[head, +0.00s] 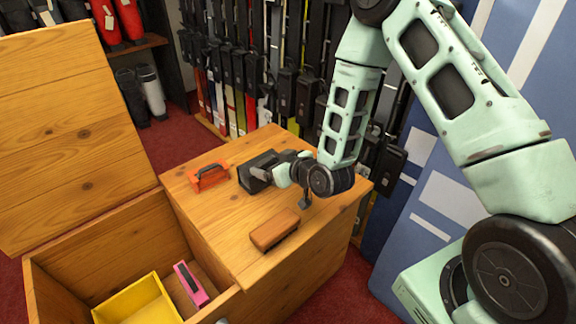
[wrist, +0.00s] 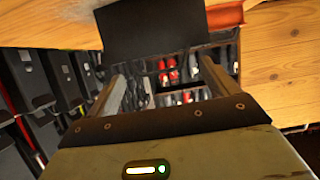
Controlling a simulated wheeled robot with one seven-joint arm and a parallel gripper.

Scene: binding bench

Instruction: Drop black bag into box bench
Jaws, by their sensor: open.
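The black bag (head: 257,161) stands on the closed wooden top of the box bench (head: 225,225). In the wrist view the black bag (wrist: 155,30) is a dark upright slab at the upper middle. My gripper (head: 264,173) is right at the bag, low over the top, pointing left. In the wrist view its two grey fingers (wrist: 160,72) are spread apart, with the bag at their tips. Whether they touch it I cannot tell. The bench's open compartment (head: 120,235), lid raised, is at the lower left.
A yellow bin (head: 145,298) and a pink item (head: 190,283) lie inside the compartment. On the top, an orange item (head: 209,176) lies left of the bag and a brown block (head: 274,230) lies in front. Racks of dark bindings (head: 235,70) stand behind.

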